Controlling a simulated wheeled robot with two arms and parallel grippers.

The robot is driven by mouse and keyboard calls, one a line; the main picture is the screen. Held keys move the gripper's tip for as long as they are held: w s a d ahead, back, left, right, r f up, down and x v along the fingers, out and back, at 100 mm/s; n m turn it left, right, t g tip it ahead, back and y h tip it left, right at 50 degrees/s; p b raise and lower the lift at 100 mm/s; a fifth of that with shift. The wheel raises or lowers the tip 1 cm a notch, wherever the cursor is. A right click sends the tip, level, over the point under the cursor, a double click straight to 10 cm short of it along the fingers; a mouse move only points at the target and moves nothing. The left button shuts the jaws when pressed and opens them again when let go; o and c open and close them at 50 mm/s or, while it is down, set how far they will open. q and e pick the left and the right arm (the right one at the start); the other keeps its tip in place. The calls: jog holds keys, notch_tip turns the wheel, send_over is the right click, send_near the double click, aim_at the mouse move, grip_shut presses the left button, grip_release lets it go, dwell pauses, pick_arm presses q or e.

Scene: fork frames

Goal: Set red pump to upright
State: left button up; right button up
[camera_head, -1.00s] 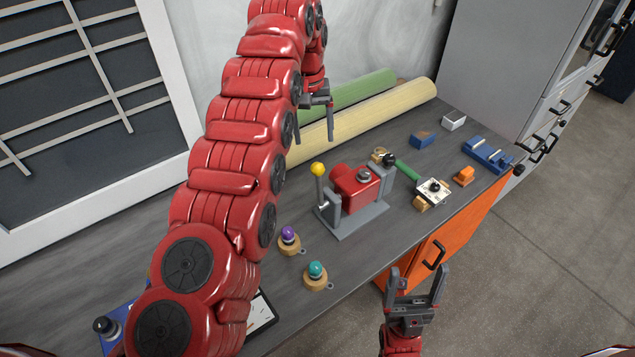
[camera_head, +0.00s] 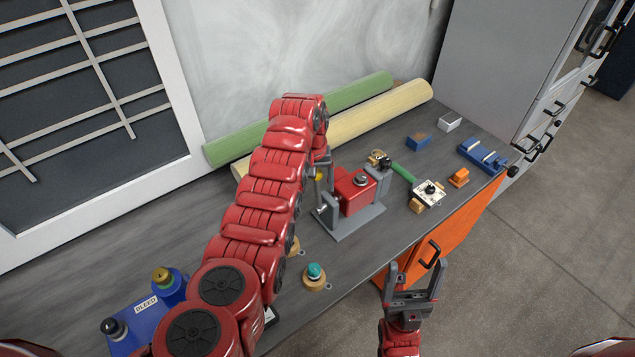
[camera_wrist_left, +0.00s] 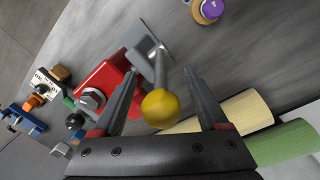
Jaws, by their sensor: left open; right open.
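The red pump (camera_head: 354,186) sits in a grey stand (camera_head: 357,224) on the workbench. A lever with a yellow ball knob (camera_head: 319,175) rises at its left side, partly hidden by my left arm in the head view. In the left wrist view the yellow knob (camera_wrist_left: 160,108) and its metal rod lie between the spread fingers of my left gripper (camera_wrist_left: 165,95), which is open. The red pump (camera_wrist_left: 102,84) is left of them there, with a hex bolt on it. My right gripper (camera_head: 413,283) is open and empty, in front of the bench's near edge.
A teal button (camera_head: 314,271) on a wooden base stands in front of the pump. Green (camera_head: 345,95) and cream (camera_head: 385,110) rolls lie behind. A blue BLEED box (camera_head: 147,312) is at lower left. Small parts and a white switch plate (camera_head: 429,192) are at right.

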pick_arm(q)
jog(key=shift+f, duration=0.7)
grip_shut()
dwell(1.0)
